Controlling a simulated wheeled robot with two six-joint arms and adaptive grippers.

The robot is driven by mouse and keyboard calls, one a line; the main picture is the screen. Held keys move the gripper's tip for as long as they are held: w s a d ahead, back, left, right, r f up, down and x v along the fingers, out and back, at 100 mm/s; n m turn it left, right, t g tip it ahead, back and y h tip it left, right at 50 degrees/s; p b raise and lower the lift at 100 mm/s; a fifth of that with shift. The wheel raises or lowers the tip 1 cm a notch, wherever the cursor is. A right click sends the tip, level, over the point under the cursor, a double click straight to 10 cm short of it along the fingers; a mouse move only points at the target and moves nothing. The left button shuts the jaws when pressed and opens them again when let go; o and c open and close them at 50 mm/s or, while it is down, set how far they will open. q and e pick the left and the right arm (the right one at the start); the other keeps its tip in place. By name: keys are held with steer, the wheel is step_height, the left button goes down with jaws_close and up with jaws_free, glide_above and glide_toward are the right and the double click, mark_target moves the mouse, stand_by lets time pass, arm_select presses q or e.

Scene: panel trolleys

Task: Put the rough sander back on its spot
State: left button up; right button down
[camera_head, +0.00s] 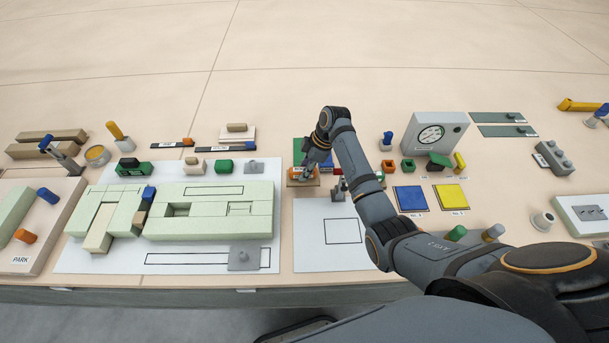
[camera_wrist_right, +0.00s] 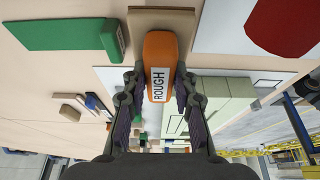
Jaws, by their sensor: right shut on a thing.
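The rough sander (camera_wrist_right: 158,58) is an orange block with a white label reading ROUGH. My right gripper (camera_wrist_right: 158,95) is shut on it, with one finger on each side. A flat brown plate (camera_wrist_right: 160,22) shows at the sander's far end; I cannot tell if it is the sander's own sole. In the head view the sander (camera_head: 296,172) is partly hidden by my right gripper (camera_head: 309,172), low at the back left of the white sheet (camera_head: 310,235). Whether it touches the surface is unclear. My left gripper is not in view.
A grey gauge box (camera_head: 437,132), blue pad (camera_head: 410,198) and yellow pad (camera_head: 450,196) stand to the right. Pale green panels (camera_head: 215,225) lie left. The white sheet with a black outlined square is mostly clear.

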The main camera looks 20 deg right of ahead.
steer(key=shift+w+f, duration=0.2)
steer(key=shift+f, duration=1.65)
steer(key=shift+f, duration=0.1)
steer(key=c, duration=1.1)
jaws_free()
steer(key=shift+o, duration=0.2)
steer(key=shift+r, duration=0.25)
steer(key=v, duration=1.1)
steer(key=shift+d+r, duration=0.25)
steer(key=shift+r, duration=0.1)
steer(key=shift+s+f, duration=0.1)
steer(key=shift+s, duration=0.05)
